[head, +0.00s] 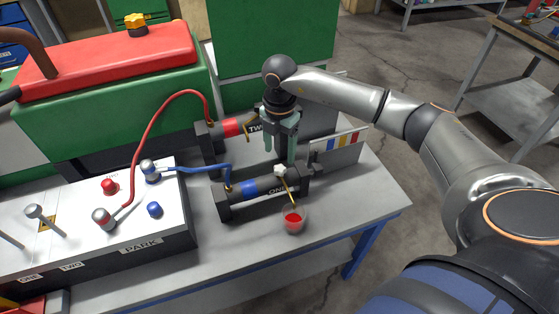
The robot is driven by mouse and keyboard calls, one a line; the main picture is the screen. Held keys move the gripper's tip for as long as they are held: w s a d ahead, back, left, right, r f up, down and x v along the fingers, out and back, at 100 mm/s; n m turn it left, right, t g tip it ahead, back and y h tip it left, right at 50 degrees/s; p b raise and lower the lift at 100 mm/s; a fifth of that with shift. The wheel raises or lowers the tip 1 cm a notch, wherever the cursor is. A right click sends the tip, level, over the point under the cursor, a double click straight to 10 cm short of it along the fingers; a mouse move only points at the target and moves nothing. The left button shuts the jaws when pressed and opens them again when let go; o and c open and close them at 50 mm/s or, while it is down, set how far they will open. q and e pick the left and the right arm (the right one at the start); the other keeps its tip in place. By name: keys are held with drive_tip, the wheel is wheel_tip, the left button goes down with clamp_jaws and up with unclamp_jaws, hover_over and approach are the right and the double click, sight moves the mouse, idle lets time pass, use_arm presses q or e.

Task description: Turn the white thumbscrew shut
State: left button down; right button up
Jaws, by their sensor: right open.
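The white thumbscrew (281,170) sits on top of the black cylinder marked ONE (268,190), which has a blue band. A thin brass tube (290,187) runs from beside the thumbscrew down to a small clear cup (293,220) with red in it. My right gripper (280,153) points down, open and with nothing seen between its fingers. In the picture its fingertips are just above the thumbscrew, and seem slightly behind it. I cannot tell whether they touch anything. The thumbscrew's turn position is too small to read. My left gripper is out of view.
A second cylinder marked TWO (230,130), with a red band, stands behind. A white-topped panel (120,215) with red and blue hoses is at left. The grey bench (365,200) is clear at its right end.

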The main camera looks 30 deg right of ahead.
sight(280, 168)
wheel_tip(280, 168, up, 7)
drive_tip(key=shift+f, duration=0.2)
idle(0.6)
